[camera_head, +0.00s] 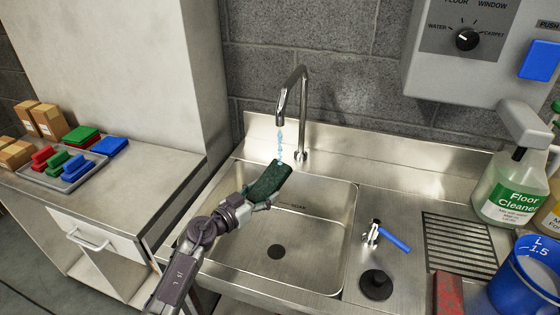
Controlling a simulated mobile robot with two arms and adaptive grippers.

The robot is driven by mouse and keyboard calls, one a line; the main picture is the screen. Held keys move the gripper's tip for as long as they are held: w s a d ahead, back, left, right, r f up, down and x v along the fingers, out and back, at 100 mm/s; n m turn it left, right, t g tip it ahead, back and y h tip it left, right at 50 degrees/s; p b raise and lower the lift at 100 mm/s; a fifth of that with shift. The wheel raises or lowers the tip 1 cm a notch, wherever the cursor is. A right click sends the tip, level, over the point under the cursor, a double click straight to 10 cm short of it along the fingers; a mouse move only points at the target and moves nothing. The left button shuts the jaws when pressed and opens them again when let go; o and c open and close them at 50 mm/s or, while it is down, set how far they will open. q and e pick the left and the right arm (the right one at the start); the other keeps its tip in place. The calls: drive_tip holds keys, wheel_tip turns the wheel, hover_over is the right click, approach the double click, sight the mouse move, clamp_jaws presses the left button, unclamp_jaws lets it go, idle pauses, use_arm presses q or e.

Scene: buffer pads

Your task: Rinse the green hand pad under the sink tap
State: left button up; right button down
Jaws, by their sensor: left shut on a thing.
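The green hand pad (266,182) is held tilted over the sink basin (318,250), just below the tap (287,103). A thin blue stream of water (280,145) runs from the spout down to the pad's upper end. My left gripper (262,203) is shut on the lower part of the pad, and its fingers partly cover it. My arm comes in from the lower left over the basin's near left side. My right gripper is not in view.
A blue-handled lever (394,239) and a black round plug (376,284) sit right of the basin. A drain grate (459,245), Floor Cleaner bottle (507,190) and blue jug (528,280) stand farther right. A tray (48,179) with coloured pads is on the left counter.

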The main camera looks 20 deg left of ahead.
use_arm(q)
drive_tip(key=shift+s+a+r+p, duration=0.1)
drive_tip(key=shift+s+a+p, duration=0.15)
drive_tip(key=shift+s+p, duration=0.2)
drive_tip(key=p+v, duration=0.3)
drive_tip(key=v, duration=0.7)
drive_tip(key=shift+s+f, duration=0.2)
drive_tip(key=shift+f, duration=0.2)
drive_tip(key=shift+a, duration=0.1)
